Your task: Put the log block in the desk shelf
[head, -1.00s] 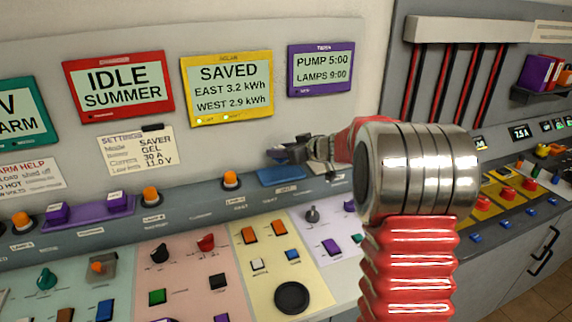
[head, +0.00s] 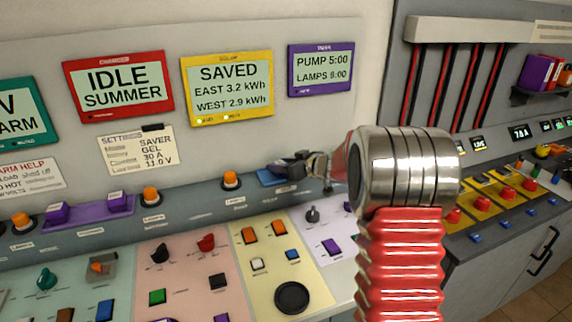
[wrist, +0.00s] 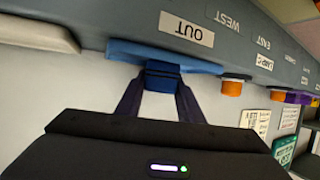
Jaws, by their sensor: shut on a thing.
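My gripper (head: 284,168) reaches the grey ledge under the purple display in the head view. In the wrist view, which is upside down, its two dark fingers (wrist: 160,88) are shut on a small blue block (wrist: 162,80), which I take as the log block. The block is against or just in front of a flat blue tray (wrist: 122,48) by the OUT label; I cannot tell if they touch. The tray's left part shows in the head view (head: 266,178); my gripper covers the rest. I cannot tell for sure which part is the desk shelf.
A beige piece (wrist: 38,34) lies beside the blue tray in the wrist view. An orange button (head: 230,180) stands left of the tray. A purple rack (head: 88,211) is further left. Knobs and switches cover the sloping panel below. A black wall shelf (head: 540,96) holds binders.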

